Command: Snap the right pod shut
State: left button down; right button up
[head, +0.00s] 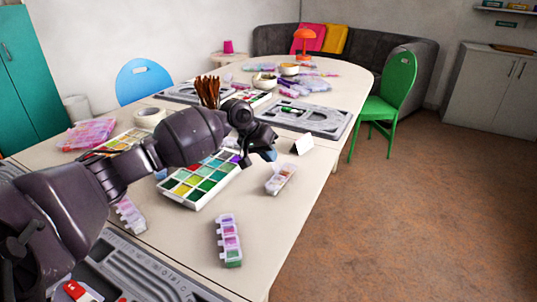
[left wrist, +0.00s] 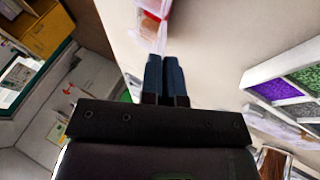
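The right pod (head: 280,179) is a small translucent box with orange and red contents, lying on the table near its right edge. It also shows at the top of the left wrist view (left wrist: 152,22), partly cut off. I cannot tell clearly how far its lid stands open. My left gripper (head: 270,156) is just above and behind the pod in the head view. In the left wrist view its fingers (left wrist: 164,60) are together, with nothing seen between them, and their tips point at the pod's near end. I cannot tell whether they touch it. My right gripper is in neither view.
A bead tray (head: 200,181) with coloured compartments lies left of the pod. A pod strip (head: 229,241) stands nearer, another (head: 131,215) farther left. A white card (head: 302,145) and a grey board (head: 318,119) lie beyond. The table is bare between the pod and the near strip.

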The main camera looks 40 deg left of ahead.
pick_arm(q)
jog(key=shift+d+r+p, duration=0.1)
jog(key=shift+r+p, duration=0.2)
jog(key=shift+r, duration=0.1)
jog(key=shift+d+r+y+p, duration=0.35)
jog(key=shift+y+p, duration=0.25)
jog(key=shift+p, duration=0.25)
jog(key=shift+w+d+r+y+p, duration=0.2)
jog(key=shift+y+p, duration=0.3)
jog(key=shift+p, duration=0.35)
jog(key=shift+d+m+y+p, duration=0.25)
jog(key=shift+m+y+p, duration=0.05)
jog(key=shift+y+p, duration=0.1)
jog(key=shift+d+f+g+y+p, duration=0.2)
jog(key=shift+d+g+y+p, duration=0.35)
jog(key=shift+y+p, duration=0.4)
jog(key=shift+w+d+f+m+y+p, duration=0.1)
jog(key=shift+d+f+m+y+p, duration=0.2)
jog(key=shift+f+y+p, duration=0.25)
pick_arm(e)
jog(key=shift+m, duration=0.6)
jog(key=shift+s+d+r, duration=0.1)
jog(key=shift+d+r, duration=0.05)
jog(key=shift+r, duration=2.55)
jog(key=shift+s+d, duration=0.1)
pick_arm(q)
jog(key=c, duration=1.3)
grip_release()
jog(key=shift+c, duration=0.2)
